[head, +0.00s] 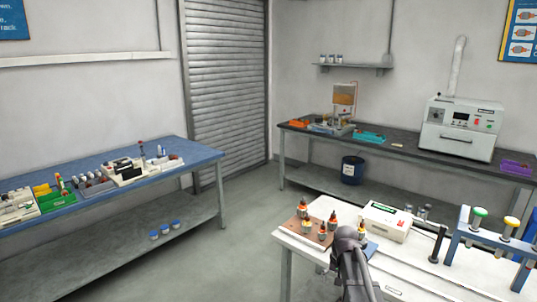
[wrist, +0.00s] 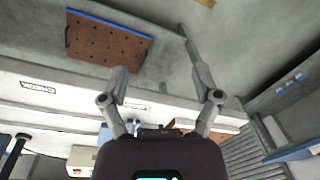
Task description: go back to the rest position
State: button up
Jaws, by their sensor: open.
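My gripper (wrist: 152,58) is open in the wrist view. Its two grey fingers are spread wide and nothing is between them. In the head view my grey arm rises at the front of the white table (head: 398,281), and the fingertips cannot be made out there. A brown board (head: 302,236) with several orange-topped armatures stands on that table just left of my arm. In the wrist view a brown perforated board (wrist: 105,42) with a blue edge lies beyond the left finger, apart from it.
A white instrument box (head: 386,221) and a blue rack (head: 490,237) with coloured spools stand right of my arm. A dark bench (head: 400,150) with a white oven (head: 459,128) runs along the back. A blue bench (head: 110,181) stands left. The floor (head: 215,250) between is clear.

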jog(key=s+a+r+n+h, duration=0.1)
jog(key=s+a, duration=0.4)
jog(key=s, duration=1.1)
jog(key=shift+s+a+n+p, duration=0.25)
jog(key=shift+n+p, duration=0.2)
jog(key=shift+n, duration=0.35)
